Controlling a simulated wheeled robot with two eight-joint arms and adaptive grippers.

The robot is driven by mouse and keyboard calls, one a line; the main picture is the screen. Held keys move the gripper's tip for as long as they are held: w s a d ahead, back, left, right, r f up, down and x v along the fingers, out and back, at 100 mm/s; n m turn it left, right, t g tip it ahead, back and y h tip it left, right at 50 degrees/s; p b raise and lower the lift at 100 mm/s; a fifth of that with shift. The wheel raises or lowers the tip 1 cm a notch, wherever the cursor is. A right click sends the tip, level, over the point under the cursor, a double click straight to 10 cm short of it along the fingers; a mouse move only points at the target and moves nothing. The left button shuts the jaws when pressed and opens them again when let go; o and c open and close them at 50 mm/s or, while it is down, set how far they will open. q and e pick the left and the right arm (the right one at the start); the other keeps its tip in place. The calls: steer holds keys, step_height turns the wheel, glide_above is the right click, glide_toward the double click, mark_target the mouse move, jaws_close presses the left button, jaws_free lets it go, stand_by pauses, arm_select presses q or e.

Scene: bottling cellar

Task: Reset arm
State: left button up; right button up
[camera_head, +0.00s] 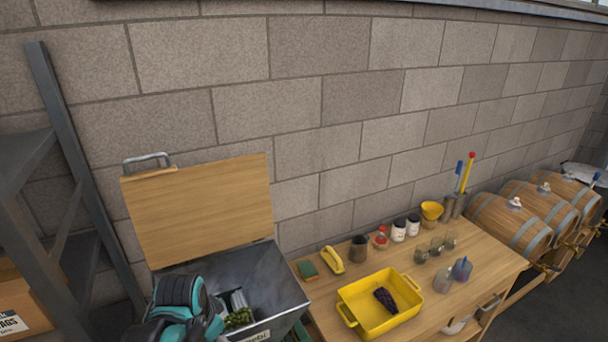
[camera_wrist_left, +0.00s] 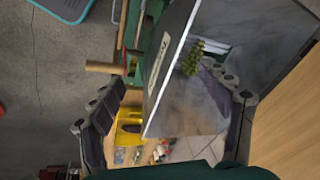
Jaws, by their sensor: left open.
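My left arm (camera_head: 185,305), teal and black, is at the bottom left of the head view, in front of the open metal bin (camera_head: 285,290); its fingertips are hidden there. In the left wrist view my left gripper (camera_wrist_left: 172,88) is open, its dark fingers spread wide with nothing held. The bin's wall (camera_wrist_left: 165,85) shows between and beyond the fingers; I cannot tell whether they touch it. Green grapes (camera_head: 238,318) lie inside the bin and also show in the wrist view (camera_wrist_left: 193,58). My right gripper is not in view.
The bin's wooden lid (camera_head: 200,205) stands raised against the block wall. To the right, a wooden table (camera_head: 480,265) holds a yellow tray (camera_head: 352,312) with dark grapes (camera_head: 385,299), jars and glasses. A metal shelf (camera_head: 75,190) stands at left; barrels (camera_head: 510,222) are at right.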

arm_select(q)
steer(key=s+d+n+t, duration=0.2)
steer(key=s+n+t, duration=0.2)
steer(key=s+n, duration=0.3)
step_height(320, 180, down, 16)
steer(key=b, duration=1.7)
steer(key=shift+w, duration=0.2)
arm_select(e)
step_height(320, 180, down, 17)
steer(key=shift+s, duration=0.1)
arm_select(q)
steer(key=shift+f, duration=0.1)
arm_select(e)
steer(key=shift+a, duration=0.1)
